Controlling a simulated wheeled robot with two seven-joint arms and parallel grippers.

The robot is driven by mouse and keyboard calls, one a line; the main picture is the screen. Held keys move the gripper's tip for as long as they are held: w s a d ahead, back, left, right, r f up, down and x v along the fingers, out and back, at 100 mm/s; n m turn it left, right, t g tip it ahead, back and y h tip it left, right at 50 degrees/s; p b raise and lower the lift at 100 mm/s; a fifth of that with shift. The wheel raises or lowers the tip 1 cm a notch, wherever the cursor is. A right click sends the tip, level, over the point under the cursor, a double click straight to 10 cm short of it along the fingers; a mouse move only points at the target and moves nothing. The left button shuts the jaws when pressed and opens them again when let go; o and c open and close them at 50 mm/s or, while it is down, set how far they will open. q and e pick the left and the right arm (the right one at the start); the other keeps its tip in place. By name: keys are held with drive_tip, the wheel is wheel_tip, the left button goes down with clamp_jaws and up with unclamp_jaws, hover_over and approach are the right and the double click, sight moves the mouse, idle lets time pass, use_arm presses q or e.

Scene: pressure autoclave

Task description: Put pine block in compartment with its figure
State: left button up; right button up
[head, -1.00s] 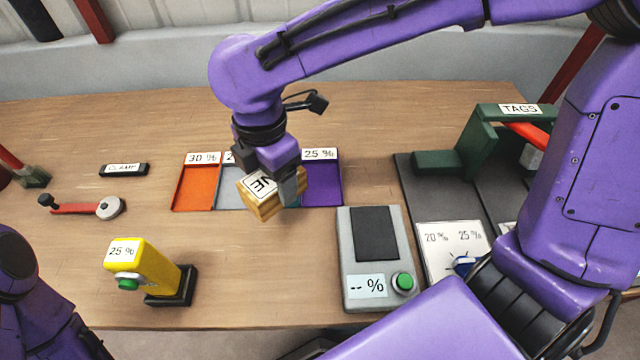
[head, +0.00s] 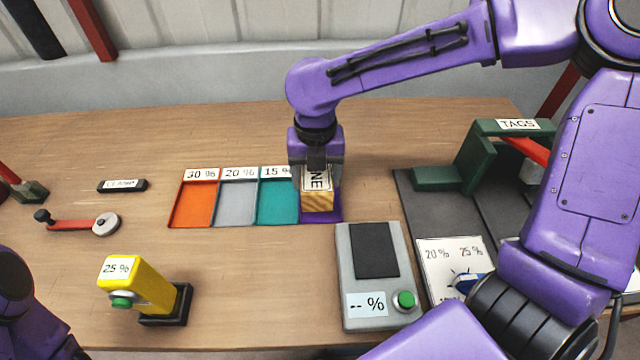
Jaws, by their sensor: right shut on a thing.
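The pine block (head: 318,202) is pale wood with a white label reading "NE", the rest hidden by my gripper. My right gripper (head: 317,180) is shut on it from above, holding it over or in the purple compartment (head: 334,217); I cannot tell if it touches the floor. To the left are the orange 30 % (head: 194,204), grey 20 % (head: 236,204) and teal 15 % (head: 278,203) compartments, all empty. The purple compartment's label is hidden; it read 25 % earlier. The yellow meter (head: 140,285) shows 25 %. My left arm shows at the lower left, its gripper out of view.
A grey device (head: 374,265) with a "-- %" display and green button stands right of the compartments. A dark board with a green TAGS stand (head: 480,155) is further right. A red-handled lever (head: 85,223) and a black label block (head: 122,186) lie left.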

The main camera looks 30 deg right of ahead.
drive_tip(key=shift+w+d+f, duration=0.25)
drive_tip(key=shift+w+f, duration=0.05)
drive_tip(key=shift+f, duration=0.15)
drive_tip(key=shift+w+d+f, duration=0.25)
drive_tip(key=shift+f, duration=0.2)
drive_tip(key=shift+w+d+f, duration=0.1)
drive_tip(key=shift+d+f, duration=0.05)
drive_tip(key=shift+f, duration=0.85)
drive_tip(key=shift+w+d+f, duration=0.1)
drive_tip(key=shift+d+f, duration=0.05)
drive_tip(key=shift+f, duration=0.8)
drive_tip(key=shift+f, duration=0.1)
drive_tip(key=o, duration=1.2)
drive_tip(key=shift+f, duration=0.1)
drive_tip(key=shift+c, duration=0.2)
wheel_tip(320, 180, up, 12)
drive_tip(key=shift+r+p, duration=0.2)
drive_tip(key=shift+p, duration=0.15)
